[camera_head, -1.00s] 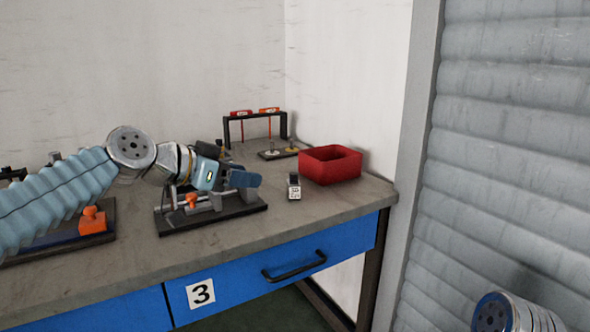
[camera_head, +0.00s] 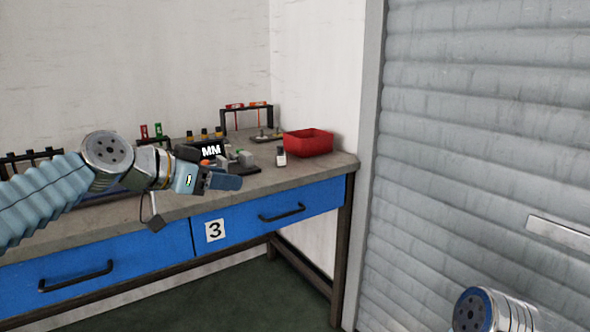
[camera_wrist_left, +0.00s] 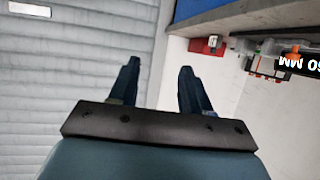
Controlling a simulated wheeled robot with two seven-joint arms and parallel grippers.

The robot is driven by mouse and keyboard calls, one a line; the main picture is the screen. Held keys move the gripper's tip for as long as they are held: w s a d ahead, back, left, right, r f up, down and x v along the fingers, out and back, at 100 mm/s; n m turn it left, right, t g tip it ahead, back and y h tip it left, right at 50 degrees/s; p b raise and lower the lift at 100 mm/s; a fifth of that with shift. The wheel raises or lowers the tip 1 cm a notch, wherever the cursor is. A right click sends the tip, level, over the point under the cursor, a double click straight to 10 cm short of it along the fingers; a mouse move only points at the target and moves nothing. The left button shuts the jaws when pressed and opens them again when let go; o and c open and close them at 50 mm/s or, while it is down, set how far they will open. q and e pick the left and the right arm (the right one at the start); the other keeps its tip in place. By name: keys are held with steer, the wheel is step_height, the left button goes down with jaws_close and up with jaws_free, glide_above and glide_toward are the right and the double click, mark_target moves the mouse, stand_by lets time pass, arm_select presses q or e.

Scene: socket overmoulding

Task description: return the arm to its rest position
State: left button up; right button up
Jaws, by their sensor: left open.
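My left arm comes in from the left in the head view, bent in front of the workbench. My left gripper (camera_head: 222,182) points right, in front of the bench's front edge. In the left wrist view the two dark fingers of my left gripper (camera_wrist_left: 155,90) stand apart with nothing between them. Part of my right arm shows at the bottom right of the head view, but its gripper is out of view.
The workbench (camera_head: 320,168) has blue drawers (camera_head: 285,208) marked 3. A red bin (camera_head: 308,143), a small labelled block (camera_head: 281,157) and a dark rack (camera_head: 246,107) stand on it. A grey shutter (camera_head: 470,130) is at right. Open floor (camera_head: 235,298) lies below.

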arm_select(q)
steer(key=w+d+f+n+g+y, duration=0.1)
steer(key=d+f+n+g, duration=0.15)
steer(key=f, duration=1.45)
steer(key=w+d+f+n+g+y, duration=0.1)
steer(key=f+n, duration=0.3)
steer(key=f, duration=1.4)
steer(key=s+f+n+g+y, duration=0.3)
steer(key=s+f+n+g, duration=0.1)
steer(key=s+f, duration=2.2)
steer(key=shift+f+g, duration=0.55)
steer(key=shift+f, duration=0.4)
steer(key=shift+d, duration=0.1)
